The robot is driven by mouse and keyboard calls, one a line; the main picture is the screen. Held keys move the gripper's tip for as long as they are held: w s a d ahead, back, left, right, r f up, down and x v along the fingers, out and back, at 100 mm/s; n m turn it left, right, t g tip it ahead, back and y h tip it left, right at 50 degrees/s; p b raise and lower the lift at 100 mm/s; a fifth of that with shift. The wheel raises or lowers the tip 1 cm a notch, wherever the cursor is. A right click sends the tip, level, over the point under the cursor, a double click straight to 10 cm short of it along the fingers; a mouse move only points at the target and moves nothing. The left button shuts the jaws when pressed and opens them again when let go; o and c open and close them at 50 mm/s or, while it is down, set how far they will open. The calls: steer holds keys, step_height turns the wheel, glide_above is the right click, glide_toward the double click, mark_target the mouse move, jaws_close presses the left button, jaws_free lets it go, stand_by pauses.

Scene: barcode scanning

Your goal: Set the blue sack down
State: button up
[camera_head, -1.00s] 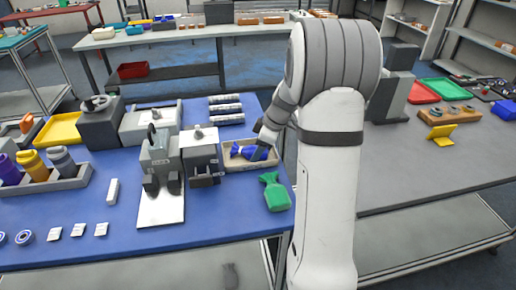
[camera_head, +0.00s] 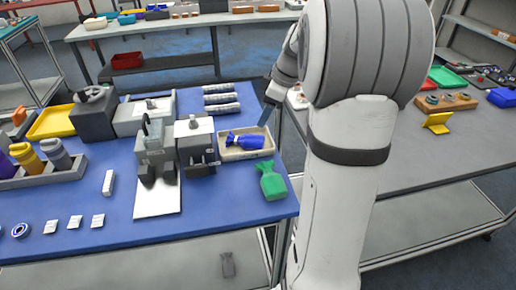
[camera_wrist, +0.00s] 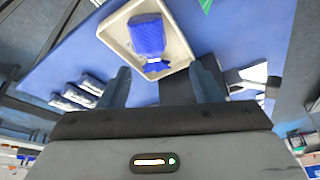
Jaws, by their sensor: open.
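The blue sack (camera_head: 245,141) lies on its side in a shallow beige tray (camera_head: 258,154) at the right part of the blue table. In the wrist view the sack (camera_wrist: 147,34) lies inside the tray (camera_wrist: 112,36), with its tied neck toward my gripper. My gripper (camera_wrist: 162,84) is open and empty, its fingers apart from the sack, at the tray's near edge in that view. In the head view my gripper (camera_head: 265,115) is just beyond the tray's back right corner, partly hidden by my arm.
Grey machines (camera_head: 196,145) stand left of the tray. Several striped cylinders (camera_head: 221,98) lie behind it. The table's right edge is close.

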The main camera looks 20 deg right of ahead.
steer(key=s+a+f+m+h, duration=0.1)
steer(key=s+a+m, duration=0.4)
steer(key=s, duration=0.6)
steer(key=s+a+f+m+h, duration=0.1)
steer(key=s+a+m+h, duration=0.1)
steer(key=s+a+m, duration=0.3)
steer(key=s+a, duration=0.3)
steer(key=s, duration=0.2)
steer(key=shift+s+a+f, duration=0.35)
steer(key=shift+a, duration=0.05)
stand_by(0.5)
steer(key=shift+c, duration=0.6)
